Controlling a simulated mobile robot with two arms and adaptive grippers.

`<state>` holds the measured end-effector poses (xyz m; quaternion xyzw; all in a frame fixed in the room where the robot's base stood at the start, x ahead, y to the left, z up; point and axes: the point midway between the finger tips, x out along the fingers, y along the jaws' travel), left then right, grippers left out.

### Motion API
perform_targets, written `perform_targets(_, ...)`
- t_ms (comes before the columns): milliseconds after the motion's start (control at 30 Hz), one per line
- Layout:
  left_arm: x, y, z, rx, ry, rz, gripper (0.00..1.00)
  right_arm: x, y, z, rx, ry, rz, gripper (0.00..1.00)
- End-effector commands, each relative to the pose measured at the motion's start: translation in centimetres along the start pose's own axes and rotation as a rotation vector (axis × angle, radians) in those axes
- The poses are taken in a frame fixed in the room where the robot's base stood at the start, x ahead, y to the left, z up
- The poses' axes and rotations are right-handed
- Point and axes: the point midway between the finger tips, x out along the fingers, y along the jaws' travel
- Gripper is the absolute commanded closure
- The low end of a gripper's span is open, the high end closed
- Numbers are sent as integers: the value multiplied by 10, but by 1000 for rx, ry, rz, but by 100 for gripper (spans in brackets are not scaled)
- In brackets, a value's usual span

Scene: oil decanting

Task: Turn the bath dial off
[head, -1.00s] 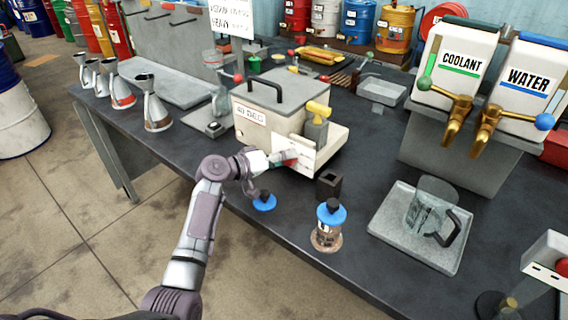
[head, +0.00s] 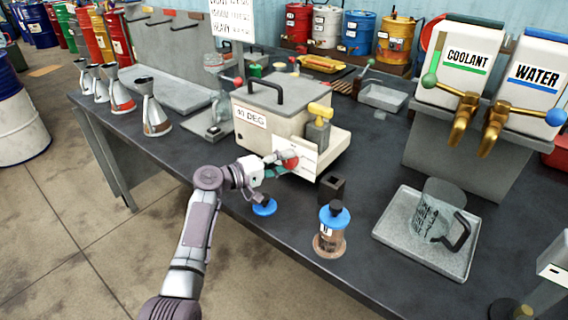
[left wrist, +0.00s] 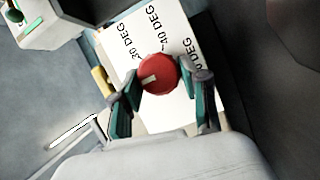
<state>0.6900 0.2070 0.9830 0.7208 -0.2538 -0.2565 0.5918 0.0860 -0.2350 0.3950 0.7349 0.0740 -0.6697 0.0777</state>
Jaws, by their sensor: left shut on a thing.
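The bath (head: 262,95) is a cream box with a black handle on its lid and a sign reading DEG, its number too small to be sure. On its front panel is a red round dial (head: 290,160). My left gripper (head: 281,166) reaches it from the front and is shut on it. In the left wrist view the dial (left wrist: 160,72) sits between the green fingers. Its white mark lies to the left of its middle. My right gripper is out of view.
A yellow-topped tap (head: 319,112) stands on the bath's right side. A blue-capped jar (head: 331,240), a blue disc with a dark knob (head: 264,208) and a dark square holder (head: 331,188) are near the bench edge. A tray (head: 388,240) with a glass jug lies right.

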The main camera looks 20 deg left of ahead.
Motion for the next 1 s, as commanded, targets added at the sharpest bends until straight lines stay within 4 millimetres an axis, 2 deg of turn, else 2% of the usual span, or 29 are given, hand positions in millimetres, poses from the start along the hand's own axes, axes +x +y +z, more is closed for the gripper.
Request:
perform_targets(267, 0, 1, -1, -4, 3, 2, 90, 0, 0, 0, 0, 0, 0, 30)
perform_targets(300, 0, 1, -1, -4, 3, 2, 54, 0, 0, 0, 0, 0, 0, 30)
perform_targets(433, 0, 1, -1, -3, 3, 2, 32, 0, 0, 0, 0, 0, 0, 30)
perform_targets(767, -1, 0, 0, -1, 1, 1, 30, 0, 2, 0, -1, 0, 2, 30)
perform_targets(867, -8, 0, -1, -1, 2, 0, 30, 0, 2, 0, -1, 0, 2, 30)
perform_targets(1000, -32, -1, -1, 1, 4, -2, 30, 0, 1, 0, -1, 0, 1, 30)
